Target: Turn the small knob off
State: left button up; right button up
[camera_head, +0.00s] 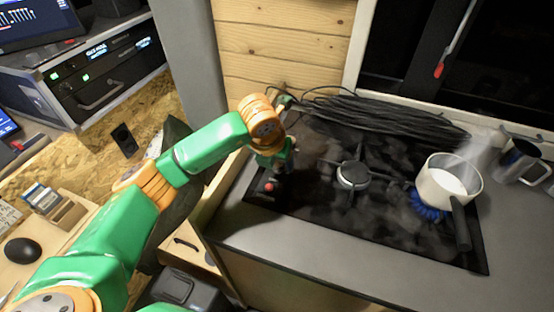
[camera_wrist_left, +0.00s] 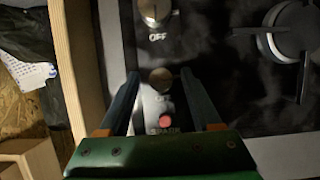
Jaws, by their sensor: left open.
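In the left wrist view, a small round metallic knob (camera_wrist_left: 161,80) sits on the dark cooktop panel between the fingertips of my left gripper (camera_wrist_left: 160,74). The gripper is open, with one finger on each side of the knob. I cannot tell whether they touch it. A larger knob (camera_wrist_left: 155,10) with an OFF label lies beyond it. A red button (camera_wrist_left: 165,121) lies nearer the palm. In the head view my left gripper (camera_head: 277,158) is over the left edge of the cooktop (camera_head: 310,205), and its wrist hides the knobs. My right gripper is not in view.
A steaming white pot (camera_head: 448,182) stands over a blue flame (camera_head: 425,207) at the right. An empty burner (camera_head: 352,175) shows no flame. Black cables (camera_head: 385,112) lie along the back. A metal mug (camera_head: 517,160) stands far right. The grey front counter (camera_head: 290,240) is clear.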

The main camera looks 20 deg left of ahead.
pick_arm(q)
jog(key=shift+s+r, duration=0.1)
jog(key=shift+s, duration=0.05)
grip_shut()
